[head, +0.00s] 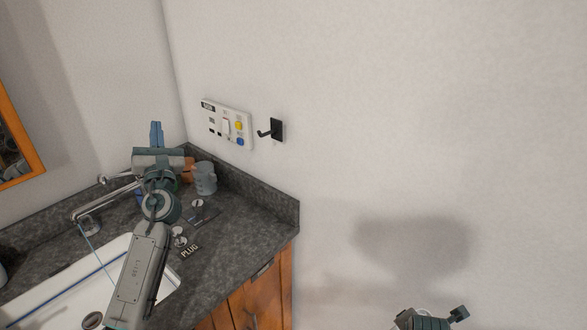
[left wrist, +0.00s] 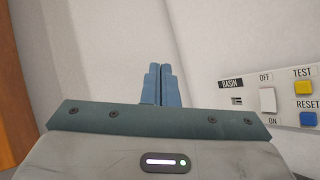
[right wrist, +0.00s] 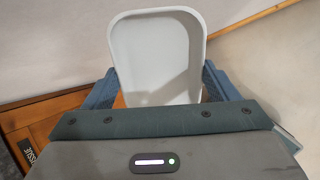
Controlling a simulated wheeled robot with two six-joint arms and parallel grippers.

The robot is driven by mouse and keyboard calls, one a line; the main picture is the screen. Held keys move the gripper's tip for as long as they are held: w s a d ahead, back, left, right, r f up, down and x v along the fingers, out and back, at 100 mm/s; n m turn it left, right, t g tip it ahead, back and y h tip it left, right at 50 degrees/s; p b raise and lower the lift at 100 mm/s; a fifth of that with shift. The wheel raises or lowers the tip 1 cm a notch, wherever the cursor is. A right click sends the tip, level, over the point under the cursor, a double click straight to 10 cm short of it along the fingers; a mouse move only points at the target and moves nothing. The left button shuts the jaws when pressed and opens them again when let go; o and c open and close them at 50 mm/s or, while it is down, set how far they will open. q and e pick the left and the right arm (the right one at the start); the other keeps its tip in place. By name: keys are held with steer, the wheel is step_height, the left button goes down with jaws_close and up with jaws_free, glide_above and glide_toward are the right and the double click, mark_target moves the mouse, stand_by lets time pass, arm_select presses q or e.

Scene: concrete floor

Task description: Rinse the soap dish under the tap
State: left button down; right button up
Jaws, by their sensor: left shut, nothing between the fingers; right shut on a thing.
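The tap (head: 92,208) stands behind the white basin (head: 160,292). A thin pale blue line, which looks like water, runs from its spout down toward the basin. My left gripper (head: 156,134) is shut and empty, raised above the back of the counter, left of the wall panel. Its closed blue fingers also show in the left wrist view (left wrist: 160,85). My right gripper (right wrist: 158,88) is shut on a pale, rectangular, rimmed dish (right wrist: 152,45), which looks like the soap dish. The dish is outside the head view, where only part of my right arm shows.
A wall panel (head: 226,123) labelled BASIN has an OFF/ON switch (left wrist: 268,100), a yellow TEST button and a blue RESET button. A black hook (head: 276,130) is right of it.

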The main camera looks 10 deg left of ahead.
step_height(320, 180, down, 2)
steer(key=shift+f+b, duration=0.25)
steer(key=shift+b, duration=0.7)
arm_select(q)
steer(key=s+a+f+n+g+y+b, duration=0.1)
steer(key=s+a+f+n+g+y, duration=0.15)
steer(key=s+f+n+g, duration=0.3)
steer(key=s+a+f+n+g+y, duration=0.1)
steer(key=s+f+n+g+y, duration=0.15)
steer(key=s+f+g, duration=0.4)
arm_select(e)
steer(key=shift+f, duration=0.5)
steer(key=shift+r, duration=0.1)
arm_select(q)
steer(key=w+a+p, duration=0.1)
steer(key=w+a, duration=0.1)
steer(key=w+a+f+p, duration=0.1)
steer(key=w+a, duration=0.1)
steer(key=a, duration=0.1)
steer(key=w+a+f, duration=0.1)
steer(key=w+a, duration=0.1)
steer(key=shift+w+a+f+p, duration=0.1)
steer(key=shift+w+a+p, duration=0.2)
steer(key=shift+w+p, duration=0.1)
arm_select(e)
step_height(320, 180, up, 3)
steer(key=shift+f, duration=0.2)
arm_select(q)
steer(key=shift+w+a, duration=0.15)
steer(key=shift+a, duration=0.1)
